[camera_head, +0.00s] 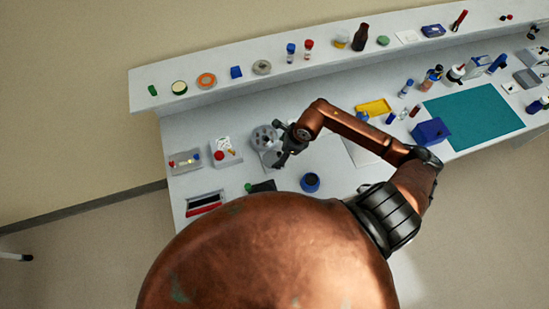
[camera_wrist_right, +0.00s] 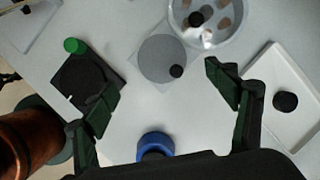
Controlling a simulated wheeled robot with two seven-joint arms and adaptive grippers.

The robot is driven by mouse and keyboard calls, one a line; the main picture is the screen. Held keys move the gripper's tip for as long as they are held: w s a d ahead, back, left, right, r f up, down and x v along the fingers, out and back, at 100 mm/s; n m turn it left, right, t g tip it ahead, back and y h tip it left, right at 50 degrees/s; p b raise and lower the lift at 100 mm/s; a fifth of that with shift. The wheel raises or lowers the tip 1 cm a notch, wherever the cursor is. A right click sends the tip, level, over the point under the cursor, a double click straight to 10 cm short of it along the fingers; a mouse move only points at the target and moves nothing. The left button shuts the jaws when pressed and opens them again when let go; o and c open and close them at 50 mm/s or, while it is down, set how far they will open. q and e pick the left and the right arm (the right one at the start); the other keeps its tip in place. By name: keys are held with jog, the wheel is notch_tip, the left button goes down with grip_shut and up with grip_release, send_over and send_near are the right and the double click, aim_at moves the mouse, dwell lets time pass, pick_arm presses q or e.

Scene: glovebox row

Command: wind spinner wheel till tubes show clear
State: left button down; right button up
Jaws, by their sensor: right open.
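The spinner wheel (camera_head: 264,136) is a round, pale, see-through disc on the bench, just left of my right gripper in the head view. In the right wrist view the wheel (camera_wrist_right: 225,37) is cut by the top edge; it has a black hub and several brownish tube spots. Below it is a grey disc (camera_wrist_right: 158,52) with a small black knob (camera_wrist_right: 177,71) at its edge. My right gripper (camera_head: 279,146) is open and empty; its fingers (camera_wrist_right: 163,82) stand apart on either side below the disc, with no visible contact. My left gripper is out of view.
A blue-rimmed cup (camera_wrist_right: 155,145) sits low between the fingers in the wrist view. A black block with a green knob (camera_wrist_right: 74,46) is left; a white tray with a black knob (camera_wrist_right: 285,101) is right. A shelf (camera_head: 222,93) of small items runs behind.

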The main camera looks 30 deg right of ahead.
aim_at(272, 158)
jog(key=shift+s+d+f+m, duration=0.1)
jog(key=shift+s+d+m, duration=0.1)
jog(key=shift+m, duration=0.8)
jog(key=shift+w+f, duration=0.1)
jog(key=shift+f, duration=0.1)
pick_arm(q)
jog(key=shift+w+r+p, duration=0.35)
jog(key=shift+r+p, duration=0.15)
jog(key=shift+p, duration=0.1)
pick_arm(e)
jog(key=x, duration=0.7)
jog(key=shift+w+a+f, duration=0.1)
jog(key=shift+w, duration=0.1)
jog(key=shift+c, duration=0.4)
jog(key=c, duration=1.1)
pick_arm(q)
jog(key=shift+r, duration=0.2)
pick_arm(e)
jog(key=shift+m+t, duration=0.3)
jog(key=shift+m, duration=0.2)
